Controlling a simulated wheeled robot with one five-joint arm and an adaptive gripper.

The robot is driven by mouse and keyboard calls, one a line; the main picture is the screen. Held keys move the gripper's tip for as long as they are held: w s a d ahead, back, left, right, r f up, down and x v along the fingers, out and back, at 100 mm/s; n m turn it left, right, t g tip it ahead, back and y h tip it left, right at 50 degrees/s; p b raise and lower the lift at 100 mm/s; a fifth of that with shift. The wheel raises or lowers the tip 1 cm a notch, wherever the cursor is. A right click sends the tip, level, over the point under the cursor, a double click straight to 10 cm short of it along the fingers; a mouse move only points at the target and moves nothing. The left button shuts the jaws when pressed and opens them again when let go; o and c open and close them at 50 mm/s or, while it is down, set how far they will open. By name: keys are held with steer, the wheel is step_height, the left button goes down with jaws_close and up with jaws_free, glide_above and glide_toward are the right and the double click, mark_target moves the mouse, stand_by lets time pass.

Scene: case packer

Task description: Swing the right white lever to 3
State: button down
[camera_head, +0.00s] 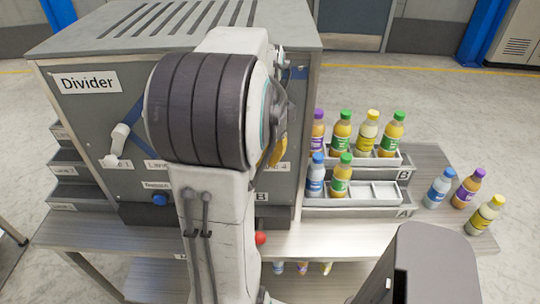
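The grey Divider panel (70,120) stands upright in front of me, its middle covered by my arm. A white lever (119,140) with a blue arm behind it is on the left part of the panel, pointing down and left near a lane label. The right white lever cannot be made out; my arm hides that area. A label ending in 4 (284,167) shows at the right edge of the arm. My gripper is hidden behind the large dark-banded joint of my arm, so its fingers and any contact cannot be seen.
A blue knob (160,200) and a red button (261,238) sit low on the machine. Grey steps (75,175) flank its left.

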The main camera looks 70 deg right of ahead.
steer(key=shift+w+a+f+b, duration=0.25)
steer(key=shift+w+f+b, duration=0.25)
steer(key=shift+w, duration=0.2)
steer(key=shift+w+a+f+b, duration=0.25)
steer(key=shift+w+f+b, duration=0.15)
steer(key=shift+w+f, duration=0.25)
